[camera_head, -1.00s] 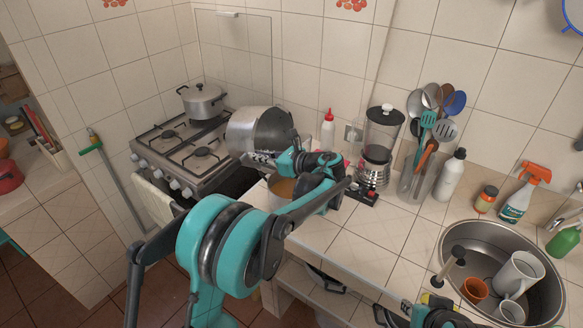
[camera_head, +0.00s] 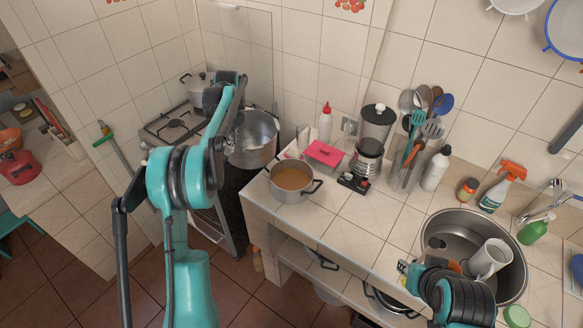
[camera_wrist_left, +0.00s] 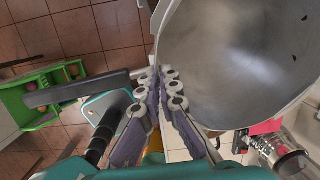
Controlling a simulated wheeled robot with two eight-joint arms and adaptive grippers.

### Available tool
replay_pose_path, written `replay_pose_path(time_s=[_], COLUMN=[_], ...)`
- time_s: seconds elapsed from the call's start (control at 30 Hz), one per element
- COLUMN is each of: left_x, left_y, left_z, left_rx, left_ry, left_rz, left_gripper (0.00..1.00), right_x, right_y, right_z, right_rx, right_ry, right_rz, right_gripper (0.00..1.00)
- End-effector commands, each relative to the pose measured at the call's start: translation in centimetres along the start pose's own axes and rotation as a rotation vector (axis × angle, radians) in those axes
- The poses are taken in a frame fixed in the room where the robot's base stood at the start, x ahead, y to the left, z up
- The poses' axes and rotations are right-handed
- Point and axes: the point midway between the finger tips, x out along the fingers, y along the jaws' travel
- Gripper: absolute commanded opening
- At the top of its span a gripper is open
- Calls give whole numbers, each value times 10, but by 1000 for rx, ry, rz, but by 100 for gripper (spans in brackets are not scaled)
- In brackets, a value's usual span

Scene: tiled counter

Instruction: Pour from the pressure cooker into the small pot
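The pressure cooker (camera_head: 254,138) is a large silver pot, raised near the stove's right side with its mouth partly facing the head camera. Its pale inside (camera_wrist_left: 245,60) shows a few dark specks and no liquid. My left gripper (camera_head: 232,140) is shut at the cooker's edge beside a dark handle (camera_wrist_left: 75,90); in the wrist view its fingers (camera_wrist_left: 160,85) close there. My arm hides part of the grip. The small pot (camera_head: 292,192) stands upright on the counter, holding brown liquid. My right gripper (camera_head: 405,270) is by the sink's front left; its fingers are unclear.
A lidded pot (camera_head: 195,88) stands on the stove (camera_head: 160,130). A red-capped bottle (camera_head: 325,125), a pink item (camera_head: 323,155) and a blender (camera_head: 370,145) are behind and right of the small pot. The counter between is clear.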

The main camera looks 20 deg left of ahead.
Motion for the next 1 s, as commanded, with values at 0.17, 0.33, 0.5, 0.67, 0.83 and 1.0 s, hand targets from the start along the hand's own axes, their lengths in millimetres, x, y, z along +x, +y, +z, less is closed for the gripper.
replay_pose_path(time_s=[0.17, 0.33, 0.5, 0.67, 0.83, 1.0], left_x=[5, 8, 7, -4, -20, -36], left_y=[0, 0, 0, 0, -1, -2], left_z=[29, 28, 28, 30, 32, 34], left_rx=[-10, -4, -5, -6, -6, -6], left_ry=[118, 135, 133, 133, 132, 132], left_rz=[1, 0, 0, 1, 1, 1], left_gripper=[0, 0, 0, 0, 0, 0], right_x=[-14, -12, -13, -19, -28, -37], right_y=[0, 0, 0, 0, 0, 0], right_z=[-10, -9, -10, -14, -20, -26], right_rx=[0, 0, 0, 0, 0, 0], right_ry=[0, 0, 0, 0, 0, 0], right_rz=[0, 0, 0, 0, 0, 0], right_gripper=[27, 27, 27, 27, 27, 27])
